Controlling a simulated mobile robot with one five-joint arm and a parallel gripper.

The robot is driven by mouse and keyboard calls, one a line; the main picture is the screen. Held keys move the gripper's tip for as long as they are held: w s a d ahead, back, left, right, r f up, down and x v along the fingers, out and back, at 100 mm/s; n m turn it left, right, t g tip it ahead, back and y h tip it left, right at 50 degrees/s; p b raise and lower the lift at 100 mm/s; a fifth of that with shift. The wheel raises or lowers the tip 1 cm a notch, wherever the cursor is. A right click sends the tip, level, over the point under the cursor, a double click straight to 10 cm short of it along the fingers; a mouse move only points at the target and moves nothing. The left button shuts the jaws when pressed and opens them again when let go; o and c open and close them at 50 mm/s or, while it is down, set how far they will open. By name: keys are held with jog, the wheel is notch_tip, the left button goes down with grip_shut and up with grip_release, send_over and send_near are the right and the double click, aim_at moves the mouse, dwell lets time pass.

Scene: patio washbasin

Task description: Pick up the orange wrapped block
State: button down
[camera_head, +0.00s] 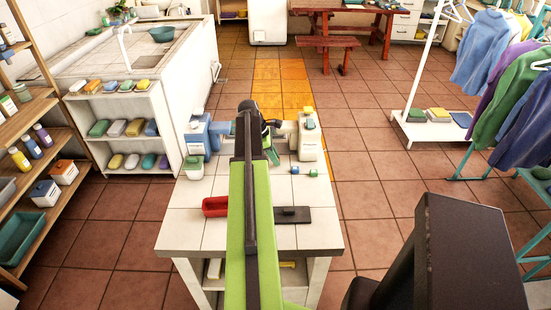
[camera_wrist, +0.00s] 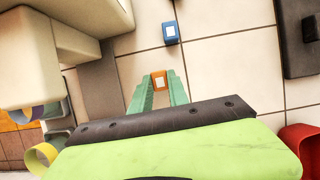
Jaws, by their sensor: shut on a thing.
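The orange wrapped block (camera_wrist: 159,80) has a pale label and sits between the tips of my gripper's two green fingers in the wrist view. My gripper (camera_wrist: 160,88) is shut on it. The block is against the pale tiled top in this view, and I cannot tell whether it touches the top or is lifted. In the head view my arm covers the block and most of the gripper, which is over the far part of the tiled table (camera_head: 180,228).
A small blue block (camera_wrist: 171,33) lies near the held block. A second small block (camera_head: 313,173) is at the table's right. A red tray (camera_head: 214,207) and dark slab (camera_head: 293,214) lie nearer. Blue (camera_head: 194,140) and white (camera_head: 308,138) containers stand at the far edge.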

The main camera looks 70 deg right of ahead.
jog(key=r+p, duration=0.1)
jog(key=r, duration=0.1)
jog(key=r+p, duration=0.1)
jog(key=shift+s+a+r+p, duration=0.15)
jog(key=shift+s+r+p, duration=0.15)
jog(key=shift+r+p, duration=0.05)
jog(key=s+a+r+p, duration=0.3)
jog(key=s+r+p, duration=0.2)
jog(key=s, duration=0.5)
jog(key=shift+s+a+r+p, duration=0.25)
jog(key=shift+a+r+p, duration=0.05)
jog(key=shift+r+p, duration=0.05)
